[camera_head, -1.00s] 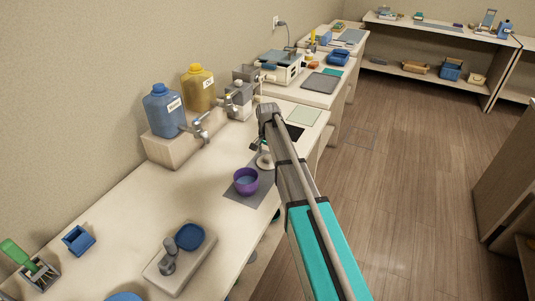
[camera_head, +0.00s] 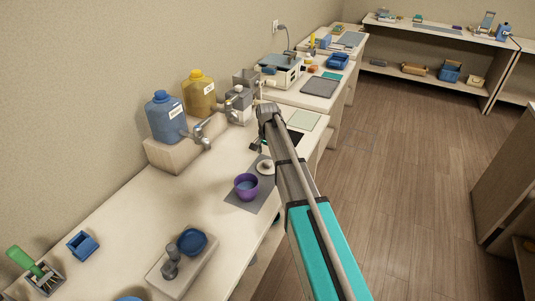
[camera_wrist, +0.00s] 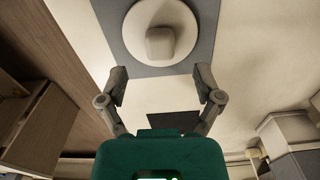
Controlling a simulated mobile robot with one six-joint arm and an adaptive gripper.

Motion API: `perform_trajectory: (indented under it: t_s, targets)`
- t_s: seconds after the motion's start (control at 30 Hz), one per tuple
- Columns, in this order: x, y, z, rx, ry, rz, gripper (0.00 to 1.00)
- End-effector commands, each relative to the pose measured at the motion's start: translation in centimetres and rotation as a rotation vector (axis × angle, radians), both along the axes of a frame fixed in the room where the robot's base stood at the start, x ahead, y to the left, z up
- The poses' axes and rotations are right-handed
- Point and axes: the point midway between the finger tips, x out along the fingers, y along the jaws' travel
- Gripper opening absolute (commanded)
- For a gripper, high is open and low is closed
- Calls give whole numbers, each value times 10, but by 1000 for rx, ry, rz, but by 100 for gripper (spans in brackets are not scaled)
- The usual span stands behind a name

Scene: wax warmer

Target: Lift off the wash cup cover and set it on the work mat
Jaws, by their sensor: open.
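The wash cup cover (camera_head: 265,167) is a pale disc with a knob. It lies flat on the grey work mat (camera_head: 240,201), beside the purple wash cup (camera_head: 246,190), which stands uncovered. In the wrist view the cover (camera_wrist: 137,34) rests with its knob up on the grey mat (camera_wrist: 108,18). My gripper (camera_wrist: 160,72) is open and empty, its two fingers apart from the cover and just below it in the picture. In the head view my gripper (camera_head: 257,145) is small and partly hidden by my arm, beyond the cover.
A blue jug (camera_head: 166,119) and a yellow jug (camera_head: 201,95) with taps stand on a raised block along the wall. A blue dish (camera_head: 192,241) sits on a pale block nearer me. A dark flat pad (camera_wrist: 173,125) lies near the gripper. Bare counter lies left of the cup.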

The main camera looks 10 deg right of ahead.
Motion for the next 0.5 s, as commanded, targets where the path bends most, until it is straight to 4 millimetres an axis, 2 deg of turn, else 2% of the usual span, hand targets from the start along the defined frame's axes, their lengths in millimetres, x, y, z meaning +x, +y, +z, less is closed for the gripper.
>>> perform_trajectory:
  t_s: [0.5]
  targets:
    - [0, 0, 16, 0, 0, 0, 84]
